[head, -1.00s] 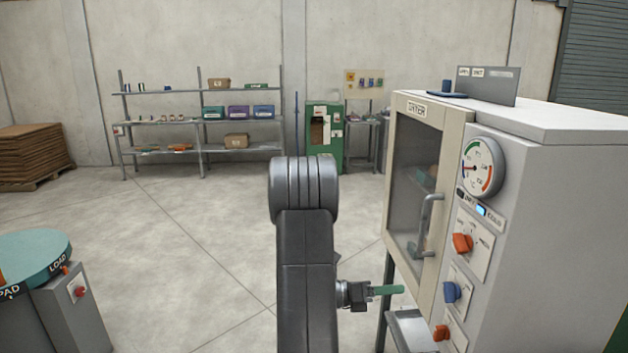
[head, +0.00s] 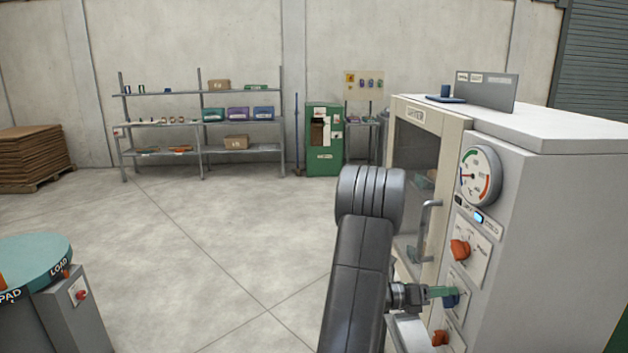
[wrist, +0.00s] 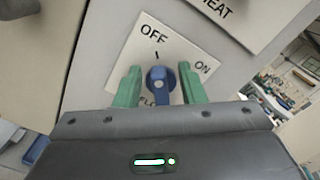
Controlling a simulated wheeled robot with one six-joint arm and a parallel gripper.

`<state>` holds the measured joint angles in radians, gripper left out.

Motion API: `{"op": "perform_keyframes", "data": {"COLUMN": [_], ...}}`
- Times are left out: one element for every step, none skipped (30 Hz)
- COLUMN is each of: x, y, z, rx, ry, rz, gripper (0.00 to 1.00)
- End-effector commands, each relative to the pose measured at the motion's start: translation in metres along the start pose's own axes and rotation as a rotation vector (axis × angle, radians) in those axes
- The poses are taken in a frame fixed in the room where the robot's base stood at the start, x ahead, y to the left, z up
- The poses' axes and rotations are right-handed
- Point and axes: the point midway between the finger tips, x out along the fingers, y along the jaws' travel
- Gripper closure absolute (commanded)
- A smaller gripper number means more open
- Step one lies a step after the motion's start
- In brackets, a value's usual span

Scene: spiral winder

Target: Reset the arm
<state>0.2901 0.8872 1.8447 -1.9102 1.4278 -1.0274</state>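My gripper (head: 443,292) has green fingers and is at the front of the dryer (head: 490,260), at its blue knob (head: 453,300). In the wrist view, my gripper (wrist: 160,88) is open, with one green finger on each side of the blue knob (wrist: 159,82). The fingers are close to the knob; whether either touches it is hard to tell. The knob's plate (wrist: 155,40) reads OFF and ON, and the knob's pointer is towards OFF. The lower part of the plate's lettering is hidden by my gripper.
The dryer door (head: 415,180) is shut, with a vertical handle (head: 425,230). A round teal table (head: 35,258) marked LOAD stands at left. The floor between is clear.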

Motion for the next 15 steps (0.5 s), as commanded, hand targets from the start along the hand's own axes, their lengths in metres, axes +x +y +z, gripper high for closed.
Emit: {"op": "perform_keyframes", "data": {"x": [-0.0010,-0.0011,-0.0012,-0.0012,-0.0012,-0.0012,-0.0012,-0.0013,-0.0013,-0.0013,-0.0014,-0.0014,-0.0014,-0.0015,-0.0015], "y": [0.0026,0.0021,0.0013,0.0008,0.0004,-0.0002,-0.0008,-0.0014,-0.0021,-0.0025,-0.0030,-0.0037,-0.0044,-0.0049,-0.0055], "z": [-0.0042,-0.0042,-0.0040,-0.0040,-0.0043,-0.0044,-0.0045,-0.0044,-0.0046,-0.0049,-0.0051,-0.0052,-0.0052,-0.0054,-0.0058], "rx": [0.046,0.076,0.115,0.145,0.174,0.212,0.242,0.272,0.310,0.338,0.366,0.404,0.433,0.462,0.499], "ry": [-0.001,-0.001,-0.001,-0.001,-0.001,0.000,0.000,0.000,0.000,0.000,0.000,0.000,0.000,0.000,0.000], "rz": [0.001,0.001,0.001,0.001,0.001,0.001,0.001,0.001,0.001,0.001,0.001,0.001,0.001,0.001,0.001], "gripper": [0.64,0.64,0.64,0.64,0.64,0.64,0.64,0.64,0.64,0.64,0.64,0.64,0.64,0.64,0.64]}}
